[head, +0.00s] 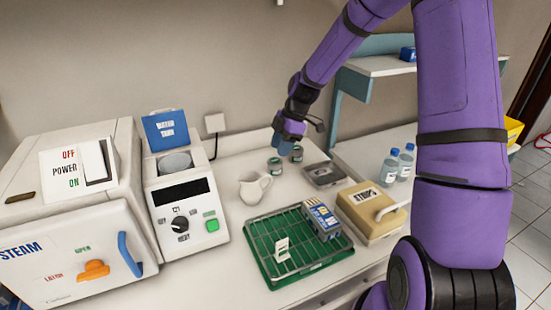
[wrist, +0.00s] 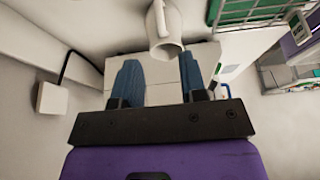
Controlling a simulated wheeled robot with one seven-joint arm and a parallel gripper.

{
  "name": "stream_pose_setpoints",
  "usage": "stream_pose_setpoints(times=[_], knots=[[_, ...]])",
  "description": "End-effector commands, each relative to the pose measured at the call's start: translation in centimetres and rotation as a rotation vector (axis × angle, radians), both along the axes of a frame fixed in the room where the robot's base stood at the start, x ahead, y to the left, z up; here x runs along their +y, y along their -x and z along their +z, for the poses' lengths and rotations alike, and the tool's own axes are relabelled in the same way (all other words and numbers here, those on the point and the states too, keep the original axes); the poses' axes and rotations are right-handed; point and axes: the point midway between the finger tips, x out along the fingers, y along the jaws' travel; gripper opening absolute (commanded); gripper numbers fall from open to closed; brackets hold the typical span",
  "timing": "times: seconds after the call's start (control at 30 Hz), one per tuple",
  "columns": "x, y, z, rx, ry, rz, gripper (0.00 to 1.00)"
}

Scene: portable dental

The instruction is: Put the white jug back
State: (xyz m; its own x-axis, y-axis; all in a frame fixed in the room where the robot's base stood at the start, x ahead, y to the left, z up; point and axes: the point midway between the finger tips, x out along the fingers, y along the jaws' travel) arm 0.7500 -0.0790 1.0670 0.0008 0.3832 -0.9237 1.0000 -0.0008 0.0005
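The white jug (head: 255,189) stands upright on the counter, between the control unit and the green rack. Its handle is on its right in the head view. The jug also shows in the wrist view (wrist: 165,48), beyond the fingertips at the top. My gripper (head: 286,146) is above the back of the counter, behind and to the right of the jug, apart from it. In the wrist view its two blue fingers (wrist: 161,68) are spread, with nothing held between them.
Small jars (head: 275,166) stand below my gripper. A green rack (head: 262,255) with boxes lies in front of the jug. A control unit (head: 186,212) with an open blue water tank lid (head: 166,130) is left. A beige box (head: 370,212) and bottles (head: 390,168) are right.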

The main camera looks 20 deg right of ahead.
Motion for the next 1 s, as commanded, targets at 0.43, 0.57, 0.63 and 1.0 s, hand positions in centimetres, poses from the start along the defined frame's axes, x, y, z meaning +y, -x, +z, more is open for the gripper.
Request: stream_pose_setpoints(times=[0.43,0.57,0.63,1.0], knots=[[-0.1,1.1,3.1,0.012,0.046,-0.058,0.39],[0.3,2.7,5.8,0.027,0.105,-0.15,0.39],[0.5,3.7,7.3,0.032,0.135,-0.21,0.39],[1.4,9.9,14.6,0.018,0.243,-0.545,0.39]])
